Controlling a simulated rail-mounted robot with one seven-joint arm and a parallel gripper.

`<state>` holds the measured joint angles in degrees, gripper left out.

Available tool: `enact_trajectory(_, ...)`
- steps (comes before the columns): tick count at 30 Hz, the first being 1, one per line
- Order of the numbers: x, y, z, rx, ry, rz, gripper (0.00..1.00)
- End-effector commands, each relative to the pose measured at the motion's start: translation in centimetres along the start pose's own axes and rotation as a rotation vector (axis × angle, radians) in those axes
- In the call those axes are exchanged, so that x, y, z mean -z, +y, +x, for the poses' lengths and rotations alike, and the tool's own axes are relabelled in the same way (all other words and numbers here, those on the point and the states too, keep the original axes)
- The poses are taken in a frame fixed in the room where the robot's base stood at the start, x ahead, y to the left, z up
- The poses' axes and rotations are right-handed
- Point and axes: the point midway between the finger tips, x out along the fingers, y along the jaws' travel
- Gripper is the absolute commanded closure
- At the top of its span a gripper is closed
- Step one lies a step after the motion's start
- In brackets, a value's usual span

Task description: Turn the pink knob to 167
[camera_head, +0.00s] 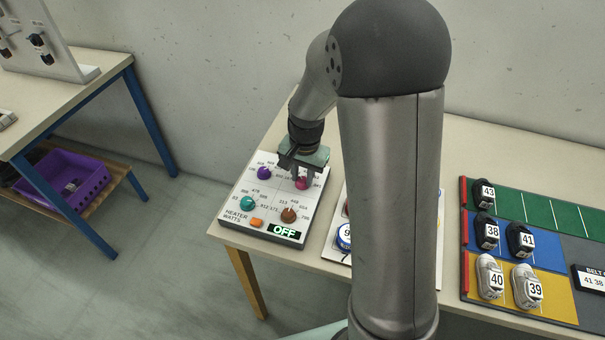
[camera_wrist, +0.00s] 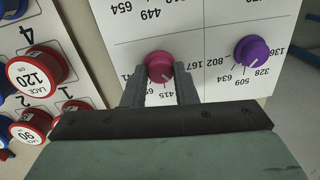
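The pink knob (camera_head: 302,183) is at the upper right of the heater panel (camera_head: 263,229). My gripper (camera_head: 303,172) points down over it. In the wrist view, the pink knob (camera_wrist: 159,66) sits between my two fingertips (camera_wrist: 161,72), one on each side and very close to it. I cannot tell whether they press on it. The knob's white pointer mark points down and right in the wrist view, near the printed 415. The numbers 802 and 167 are printed between the pink and purple knobs. The panel's display (camera_head: 284,231) reads OFF.
A purple knob (camera_head: 264,173), a teal knob (camera_head: 247,203), a brown knob (camera_head: 289,215) and an orange switch (camera_head: 256,223) share the panel. Red lace spools (camera_wrist: 38,72) stand on a neighbouring board. Numbered shoes (camera_head: 490,277) lie on coloured lanes at right.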

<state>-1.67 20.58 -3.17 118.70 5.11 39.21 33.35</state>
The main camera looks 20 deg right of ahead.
Motion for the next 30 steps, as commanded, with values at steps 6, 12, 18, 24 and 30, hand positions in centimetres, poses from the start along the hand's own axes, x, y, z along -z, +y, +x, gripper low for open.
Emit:
enact_trajectory(6, 0.01, 0.0, 0.03, 0.0, -0.001, -0.026, 0.97)
enact_trajectory(12, -0.02, -0.02, 0.11, 0.001, -0.007, -0.121, 0.97)
enact_trajectory(18, 0.04, 0.01, 0.13, 0.001, -0.014, -0.276, 0.97)
enact_trajectory(24, 0.1, 0.02, 0.07, 0.001, -0.02, -0.437, 0.97)
enact_trajectory(30, 0.08, 0.02, 0.02, 0.001, -0.027, -0.571, 0.97)
